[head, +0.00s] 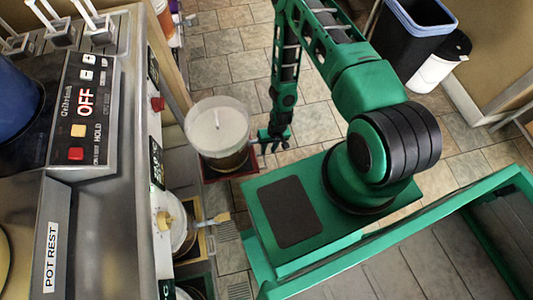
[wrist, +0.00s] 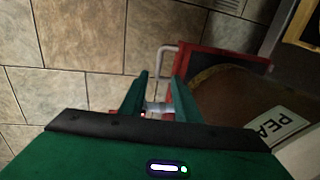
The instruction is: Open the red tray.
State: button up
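The red tray (head: 246,168) sits low beside the counter, with a lidded bucket (head: 217,128) standing on it. In the wrist view the red tray (wrist: 222,54) is at the upper right, and the bucket (wrist: 225,95) with a label reading "PEA" covers much of it. A pale metal handle (wrist: 160,48) stands out from the tray's left side. My gripper (head: 275,138) is just off the tray's outer edge. In the wrist view its fingers (wrist: 160,78) are apart, near the handle. Whether they straddle or touch the handle is unclear.
A yellow-edged tray (head: 204,246) with another bucket (head: 172,218) is nearer along the counter. The steel counter (head: 120,200) fills the left. A black bin (head: 410,35) and a white bin (head: 435,68) stand at the upper right. Tiled floor (head: 225,45) is open beyond my gripper.

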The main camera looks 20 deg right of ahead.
jog(key=shift+d+r, duration=0.15)
jog(key=shift+r, duration=0.85)
jog(key=w+d+r+h, duration=0.1)
jog(key=w+d+r, duration=0.3)
jog(key=r, duration=0.5)
jog(key=w+d+r+h, duration=0.1)
jog(key=d+r, duration=0.4)
jog(key=r, duration=0.4)
jog(key=w+d+r, duration=0.3)
jog(key=d+r, duration=0.2)
jog(key=r, duration=0.5)
jog(key=s+d+r+m, duration=0.15)
jog(key=s+r, duration=0.25)
jog(key=r, duration=0.4)
jog(key=s+d+r+m+h, duration=0.1)
jog(key=s+d+r, duration=0.25)
jog(key=r, duration=0.55)
jog(key=s+d+r+m, duration=0.1)
jog(key=s+r, duration=0.4)
jog(key=r, duration=0.3)
jog(key=s+r, duration=0.4)
jog(key=s, duration=0.3)
jog(key=s+a+r+m+y, duration=0.1)
jog(key=s+r, duration=0.3)
jog(key=s, duration=0.3)
jog(key=shift+s+a+r, duration=0.2)
jog(key=shift+a+r, duration=0.1)
jog(key=shift+s+m, duration=0.15)
jog(key=shift+m, duration=0.1)
